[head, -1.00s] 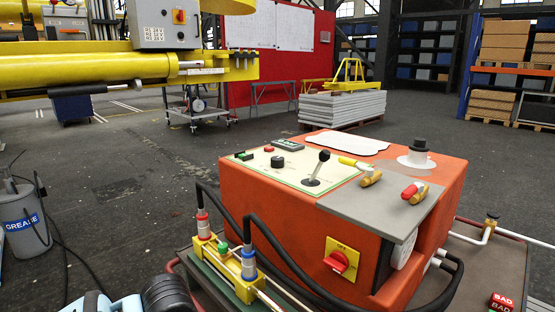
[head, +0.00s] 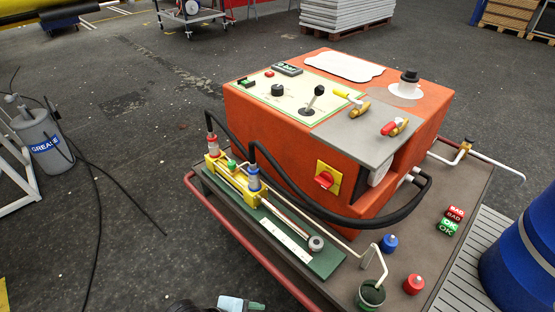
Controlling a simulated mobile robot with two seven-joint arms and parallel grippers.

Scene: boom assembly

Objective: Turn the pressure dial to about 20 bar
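The orange power unit (head: 262,117) stands in the middle of the head view with a cream control panel (head: 306,84) on top. A round black knob (head: 277,90), which looks like the pressure dial, sits upright on this panel. Its pointer setting is too small to read. A small dark display (head: 287,69) lies behind the knob; I cannot read its figures clearly. No gripper is near the knob, and neither gripper can be made out in the view. Only a small pale and black piece, possibly part of my arm, shows at the bottom edge.
A red switch (head: 325,180) is on the front. A black hose loops before the unit.

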